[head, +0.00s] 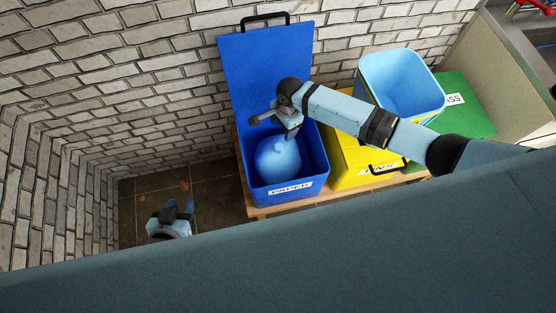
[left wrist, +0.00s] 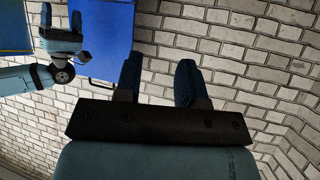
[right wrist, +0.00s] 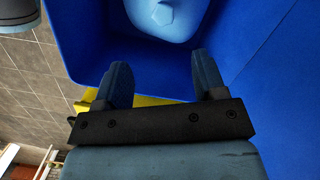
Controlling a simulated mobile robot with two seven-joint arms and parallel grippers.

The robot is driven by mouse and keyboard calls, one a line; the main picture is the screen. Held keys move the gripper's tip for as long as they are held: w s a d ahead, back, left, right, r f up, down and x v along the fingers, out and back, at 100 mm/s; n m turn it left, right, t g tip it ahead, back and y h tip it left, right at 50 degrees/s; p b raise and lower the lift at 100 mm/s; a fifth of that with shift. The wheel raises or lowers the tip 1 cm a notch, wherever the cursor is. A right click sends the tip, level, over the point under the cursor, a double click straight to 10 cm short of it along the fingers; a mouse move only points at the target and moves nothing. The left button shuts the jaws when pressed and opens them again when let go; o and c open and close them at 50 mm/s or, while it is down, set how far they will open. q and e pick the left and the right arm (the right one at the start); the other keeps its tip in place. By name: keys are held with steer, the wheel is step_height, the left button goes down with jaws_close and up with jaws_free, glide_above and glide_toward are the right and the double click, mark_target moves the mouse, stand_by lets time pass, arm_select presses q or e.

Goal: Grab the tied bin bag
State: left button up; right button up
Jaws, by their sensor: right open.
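The light blue tied bin bag (head: 278,162) sits inside the open blue bin (head: 290,189) labelled PAPER. The bag's rounded body also shows at the top of the right wrist view (right wrist: 170,16). My right gripper (head: 277,126) is over the bin, just above the bag, with its fingers apart and nothing between them. From the head, the gripper covers part of the bag's top, and I cannot tell whether they touch. My left gripper (head: 179,206) is low at the left, away from the bin, with its fingers apart and empty in the left wrist view (left wrist: 158,75).
The blue bin's lid (head: 265,70) stands raised against the brick wall (head: 120,90). A yellow bin (head: 345,160) stands to its right, with a light blue open tub (head: 402,85) and a green lid (head: 465,105) beyond. The tiled floor (head: 215,200) left of the bins is clear.

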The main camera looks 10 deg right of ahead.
steer(key=b, duration=0.9)
glide_above(279, 146)
steer(key=f, duration=0.7)
steer(key=shift+d+f, duration=0.35)
steer(key=shift+a+f+b, duration=0.1)
steer(key=shift+f+b, duration=0.45)
steer(key=shift+b, duration=0.05)
step_height(279, 146, down, 2)
steer(key=b, duration=0.4)
steer(key=shift+w+a+f, duration=0.1)
steer(key=shift+a+f, duration=0.05)
steer(key=shift+f, duration=0.1)
step_height(279, 146, down, 2)
steer(key=b, duration=0.3)
steer(key=shift+a, duration=0.1)
steer(key=shift+f+b, duration=0.15)
steer(key=shift+b, duration=0.25)
arm_select(q)
step_height(279, 146, down, 10)
steer(key=w+d, duration=0.1)
steer(key=shift+w+d+h, duration=0.2)
steer(key=shift+w+h, duration=0.1)
arm_select(e)
steer(key=shift+a, duration=0.1)
arm_select(q)
steer(key=shift+f, duration=0.2)
arm_select(e)
jaws_close()
